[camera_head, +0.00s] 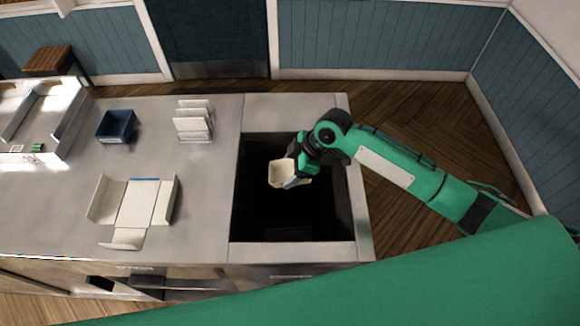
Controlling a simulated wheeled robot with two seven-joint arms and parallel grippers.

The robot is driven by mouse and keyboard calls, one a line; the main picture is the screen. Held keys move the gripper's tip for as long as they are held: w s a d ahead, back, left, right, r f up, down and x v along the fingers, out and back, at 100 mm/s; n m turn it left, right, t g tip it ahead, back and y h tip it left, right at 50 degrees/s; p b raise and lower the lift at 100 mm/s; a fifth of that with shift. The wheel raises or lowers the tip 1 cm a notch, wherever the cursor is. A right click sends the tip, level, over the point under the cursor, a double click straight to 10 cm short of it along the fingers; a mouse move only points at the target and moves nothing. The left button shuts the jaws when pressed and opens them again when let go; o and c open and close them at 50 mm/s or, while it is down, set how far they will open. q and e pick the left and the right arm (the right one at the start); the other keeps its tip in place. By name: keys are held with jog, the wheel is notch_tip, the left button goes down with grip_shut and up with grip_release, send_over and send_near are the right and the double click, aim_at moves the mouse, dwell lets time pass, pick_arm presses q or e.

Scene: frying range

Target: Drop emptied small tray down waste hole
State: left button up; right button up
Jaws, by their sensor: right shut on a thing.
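The small tray (283,173) is a cream-coloured open tray held above the dark waste hole (268,212) at the right end of the counter. My right gripper (298,176) is shut on the tray's right side, and its arm reaches in from the right. The tray hangs tilted over the opening, apart from the hole's metal rim (363,215). The tray's inside shows only in part, and no contents can be made out. My left gripper is not in view.
An unfolded white carton (137,206) lies on the steel counter (205,215). A dark blue bin (116,127) and a rack of white cards (194,122) stand behind it. A fryer-side station (40,115) is at the left. Wooden floor lies right of the counter.

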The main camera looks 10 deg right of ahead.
jog(key=shift+f, duration=0.85)
jog(key=o, duration=1.6)
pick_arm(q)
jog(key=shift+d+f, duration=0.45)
pick_arm(e)
jog(key=shift+o, duration=0.2)
jog(key=shift+f, duration=0.1)
jog(key=shift+d+r+b, duration=0.15)
jog(key=shift+r+b, duration=0.1)
jog(key=shift+b, duration=0.15)
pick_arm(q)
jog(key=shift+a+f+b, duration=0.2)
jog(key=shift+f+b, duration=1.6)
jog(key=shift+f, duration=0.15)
pick_arm(e)
jog(key=v, duration=1.3)
jog(key=shift+d+r, duration=0.1)
